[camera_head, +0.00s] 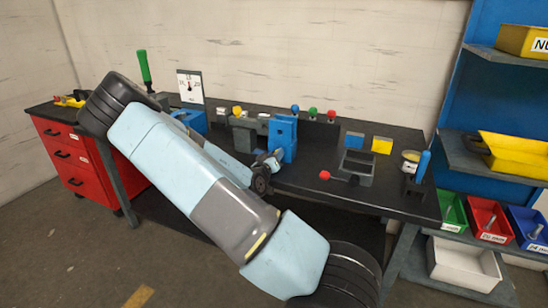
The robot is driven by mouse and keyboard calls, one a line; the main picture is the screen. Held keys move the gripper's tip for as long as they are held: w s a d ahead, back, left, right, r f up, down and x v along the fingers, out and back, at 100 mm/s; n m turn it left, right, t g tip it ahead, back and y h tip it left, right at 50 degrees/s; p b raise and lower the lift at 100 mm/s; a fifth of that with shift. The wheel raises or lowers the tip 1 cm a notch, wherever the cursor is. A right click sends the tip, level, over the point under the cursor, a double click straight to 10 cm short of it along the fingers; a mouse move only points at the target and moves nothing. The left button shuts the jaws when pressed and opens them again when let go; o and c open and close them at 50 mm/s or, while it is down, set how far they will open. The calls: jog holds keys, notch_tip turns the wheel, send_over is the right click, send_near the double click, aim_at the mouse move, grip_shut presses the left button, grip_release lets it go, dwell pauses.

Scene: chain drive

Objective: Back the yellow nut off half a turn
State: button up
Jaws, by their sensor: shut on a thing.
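My gripper (270,159) is small in view, low against the front of an upright blue block (284,138) on the dark workbench (330,192). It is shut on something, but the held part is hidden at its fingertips. I cannot make out a yellow nut there. A small yellow knob-like piece (237,110) shows farther back, above grey metal parts (245,128), apart from my gripper. I cannot tell whether it is the nut. My own arm covers much of the bench's front left.
Blue (295,109), green (312,112) and red (331,115) knobs stand along the back. A grey block (357,164) with a red-ended lever (325,175) stands right of the gripper. A white dial card (190,86) stands back left. Bins (492,220) fill the right shelves.

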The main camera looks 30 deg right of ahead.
dwell(0.5)
jog(key=o, duration=1.1)
jog(key=shift+c, duration=0.2)
jog(key=v, duration=1.3)
jog(key=shift+s+a, duration=0.2)
jog(key=shift+a, duration=0.05)
jog(key=shift+f, duration=0.15)
